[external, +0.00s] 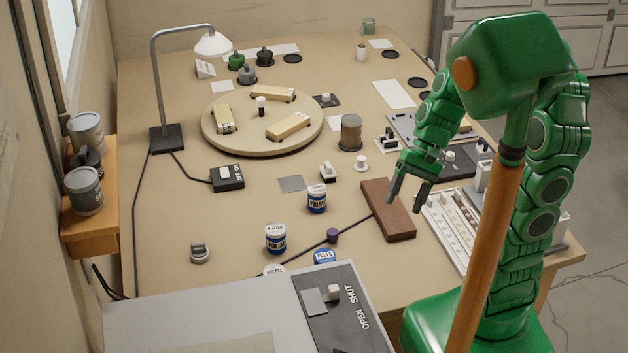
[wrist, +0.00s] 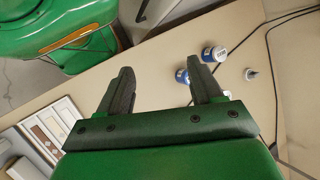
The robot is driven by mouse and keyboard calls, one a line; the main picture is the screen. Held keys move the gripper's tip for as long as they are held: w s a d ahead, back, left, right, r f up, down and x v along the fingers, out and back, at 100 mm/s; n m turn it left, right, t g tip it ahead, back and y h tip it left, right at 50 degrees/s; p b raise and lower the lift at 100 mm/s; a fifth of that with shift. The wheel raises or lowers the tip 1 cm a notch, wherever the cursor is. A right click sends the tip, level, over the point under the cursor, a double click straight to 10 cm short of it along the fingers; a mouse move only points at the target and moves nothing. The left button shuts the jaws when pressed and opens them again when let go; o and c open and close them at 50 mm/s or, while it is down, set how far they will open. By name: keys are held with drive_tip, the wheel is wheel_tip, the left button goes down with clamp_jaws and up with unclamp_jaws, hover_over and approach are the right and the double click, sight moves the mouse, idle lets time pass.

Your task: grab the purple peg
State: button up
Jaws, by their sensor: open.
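A small dark purple peg (external: 332,235) stands on the bench in the external view, between the blue-and-white jars and a blue lid. I cannot make it out in the wrist view. My gripper (external: 403,203) is open and empty, above and to the right of the peg, over the area of a brown block.
A brown block (external: 388,210) lies right of the peg. A blue-and-white jar (external: 317,199) stands behind it, another jar (external: 276,238) left, and a blue lid (external: 324,257) in front. A dark cable (external: 302,252) passes by the peg. A panel (external: 340,310) is nearer.

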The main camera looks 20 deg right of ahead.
drive_tip(key=w+a+f+m+y, duration=0.3)
drive_tip(key=w+a+f, duration=0.15)
drive_tip(key=w, duration=0.25)
drive_tip(key=m+t+y, duration=0.5)
drive_tip(key=m, duration=0.9)
hover_over(326, 243)
drive_tip(key=d, duration=0.7)
drive_tip(key=f, duration=2.2)
drive_tip(key=shift+s+d+f, duration=0.15)
drive_tip(key=shift+s+f, duration=0.05)
drive_tip(key=shift+s, duration=0.05)
drive_tip(key=shift+x, duration=3.9)
drive_tip(key=shift+r, duration=0.2)
drive_tip(key=c, duration=1)
drive_tip(key=shift+r, duration=0.1)
drive_tip(key=shift+c, duration=0.2)
